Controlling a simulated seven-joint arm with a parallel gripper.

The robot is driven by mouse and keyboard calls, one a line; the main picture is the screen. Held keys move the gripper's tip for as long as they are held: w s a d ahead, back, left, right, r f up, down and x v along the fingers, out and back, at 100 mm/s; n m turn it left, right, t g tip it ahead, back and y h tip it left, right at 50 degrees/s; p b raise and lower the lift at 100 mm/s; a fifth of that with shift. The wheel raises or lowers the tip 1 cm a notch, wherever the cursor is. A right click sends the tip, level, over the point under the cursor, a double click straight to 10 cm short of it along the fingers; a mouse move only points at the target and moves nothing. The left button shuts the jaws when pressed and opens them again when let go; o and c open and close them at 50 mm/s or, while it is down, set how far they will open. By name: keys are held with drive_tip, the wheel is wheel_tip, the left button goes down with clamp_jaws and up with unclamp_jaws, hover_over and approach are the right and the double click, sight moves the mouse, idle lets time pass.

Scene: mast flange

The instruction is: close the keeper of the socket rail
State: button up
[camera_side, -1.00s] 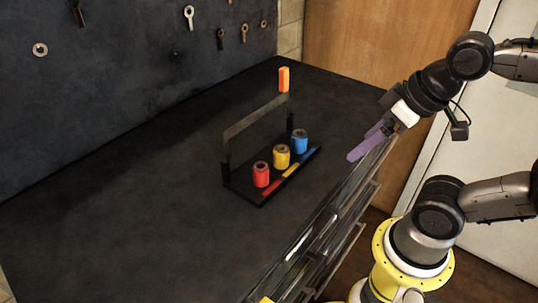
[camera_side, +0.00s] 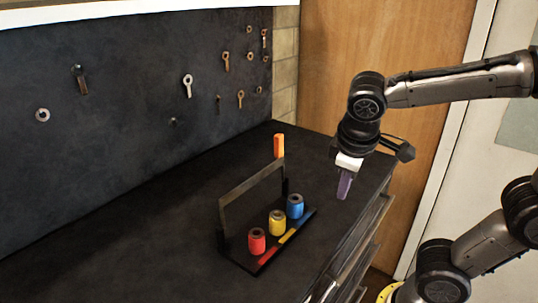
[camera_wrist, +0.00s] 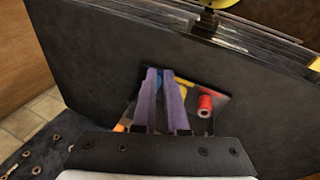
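The socket rail (camera_side: 262,268) is a black strip on the bench, holding a red socket (camera_side: 256,241), a yellow socket (camera_side: 277,223) and a blue socket (camera_side: 295,206) upright. Its keeper (camera_side: 250,185), a grey-brown bar, stands raised above the sockets along the rail's wall side. An orange tab (camera_side: 279,146) rises at the bar's far end. My gripper (camera_side: 343,196) points down, empty, right of the blue socket and above the bench. In the wrist view its purple fingers (camera_wrist: 160,72) show a narrow gap. They partly hide the rail and blue socket; the red socket (camera_wrist: 206,103) shows beside them.
A dark wall panel (camera_side: 130,110) with hanging wrenches and rings stands behind the bench. The bench top (camera_side: 120,240) is clear left of the rail. Drawers (camera_side: 360,245) with handles line the bench's right edge.

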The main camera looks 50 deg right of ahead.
drive_tip(key=w+h, duration=0.2)
drive_tip(key=w, duration=0.1)
drive_tip(key=w+n+g+h, duration=0.1)
drive_tip(key=w+h, duration=0.1)
drive_tip(key=w, duration=0.1)
drive_tip(key=shift+w+r, duration=0.2)
drive_tip(key=shift+w, duration=0.2)
clamp_jaws()
drive_tip(key=w+a+t+h, duration=0.1)
drive_tip(key=w+a+h, duration=0.2)
drive_tip(key=w+a, duration=0.1)
drive_tip(key=w+a+n+t+h, duration=0.1)
drive_tip(key=w+a+t+h, duration=0.1)
drive_tip(key=w+a+h, duration=0.1)
drive_tip(key=w+a+t+h, duration=0.1)
drive_tip(key=w+a+h, duration=0.2)
drive_tip(key=w+a, duration=0.3)
drive_tip(key=shift+w+a+f+n+t, duration=0.1)
drive_tip(key=shift+w+f+n+t, duration=0.25)
drive_tip(key=shift+w, duration=0.25)
drive_tip(key=s+x, duration=0.1)
drive_tip(key=x, duration=0.8)
drive_tip(key=s+d+r+x, duration=0.1)
drive_tip(key=s+x, duration=0.1)
drive_tip(key=x, duration=0.7)
drive_tip(key=shift+s+d, duration=0.2)
drive_tip(key=shift+d, duration=0.2)
drive_tip(key=shift+s+h, duration=0.1)
drive_tip(key=shift+h, duration=0.2)
